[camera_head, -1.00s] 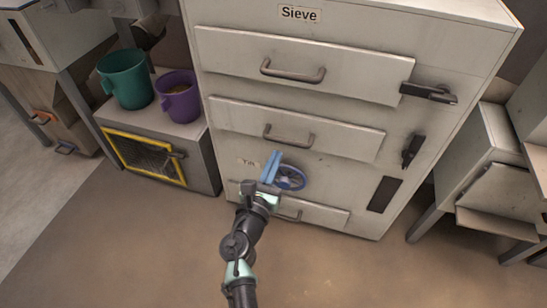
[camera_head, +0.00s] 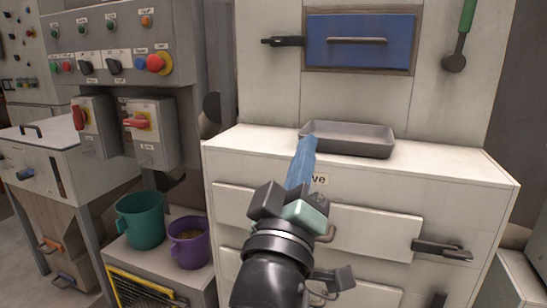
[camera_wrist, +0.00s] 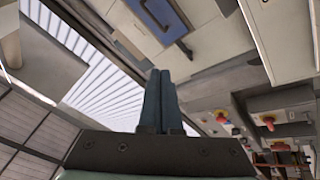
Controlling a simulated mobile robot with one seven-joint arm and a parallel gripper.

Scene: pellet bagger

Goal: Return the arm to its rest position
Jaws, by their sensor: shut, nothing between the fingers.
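My gripper (camera_head: 303,160) has two blue fingers that lie together, shut and empty. In the head view it points up in front of the sieve cabinet (camera_head: 230,165) and covers part of its "Sieve" label. The fingertips overlap the left end of the grey tray (camera_head: 350,147) in the picture; I cannot tell the gap between them. My dark arm rises from the bottom middle. In the wrist view the shut fingers (camera_wrist: 161,85) point up past a tilted scene, with nothing between them.
A teal bucket (camera_head: 140,222) and a purple bucket (camera_head: 188,245) stand on a low box at left. A switch panel with a red emergency button (camera_head: 155,63) is above them. Drawer handles and a dark latch (camera_head: 440,250) stick out of the cabinet front. A blue door (camera_head: 360,42) is higher up.

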